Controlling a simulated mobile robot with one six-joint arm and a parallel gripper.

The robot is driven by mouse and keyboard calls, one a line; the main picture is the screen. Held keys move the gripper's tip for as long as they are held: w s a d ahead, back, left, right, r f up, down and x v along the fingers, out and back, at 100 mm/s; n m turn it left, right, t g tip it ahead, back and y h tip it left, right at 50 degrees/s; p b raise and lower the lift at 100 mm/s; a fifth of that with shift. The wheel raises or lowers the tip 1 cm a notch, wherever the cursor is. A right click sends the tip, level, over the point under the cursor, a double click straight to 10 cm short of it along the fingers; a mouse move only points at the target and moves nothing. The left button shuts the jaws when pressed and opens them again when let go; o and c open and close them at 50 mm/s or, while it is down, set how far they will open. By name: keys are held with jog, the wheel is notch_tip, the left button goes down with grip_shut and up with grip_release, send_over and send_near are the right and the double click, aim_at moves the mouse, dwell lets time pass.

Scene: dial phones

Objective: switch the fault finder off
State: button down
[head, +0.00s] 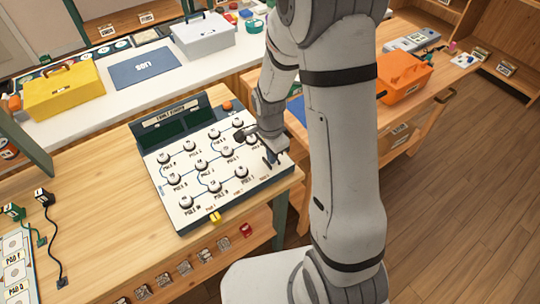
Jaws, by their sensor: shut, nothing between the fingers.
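The fault finder (210,160) is a white sloping panel in a dark green case on the wooden table. Several round labelled knobs joined by blue lines stand on its face. Two dark windows (165,133) sit under a name plate along its back, with an orange knob (227,106) at the back right corner. My gripper (271,157) is shut and empty, low over the right side of the panel. I cannot tell whether it touches the panel. My gripper and wrist hide part of the right edge, and the off switch cannot be made out clearly.
My arm blocks much of the right side. Black-plugged leads (47,198) and a pad card (16,270) lie at the left of the table (100,165). Behind, a white bench holds a yellow box (63,90), a blue mat (143,67) and a grey box (203,36). An orange box (403,75) stands right.

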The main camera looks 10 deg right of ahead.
notch_tip(320, 180, up, 14)
jog(key=s+d+p, duration=0.1)
jog(key=s, duration=0.1)
jog(key=shift+s, duration=0.35)
jog(key=shift+f, duration=0.15)
jog(key=s+d+r+n+t, duration=0.3)
jog(key=s+r+n, duration=0.7)
jog(key=s+n, duration=0.2)
jog(key=shift+r+n+t, duration=0.35)
jog(key=shift+n+t, duration=0.05)
jog(key=shift+n, duration=0.3)
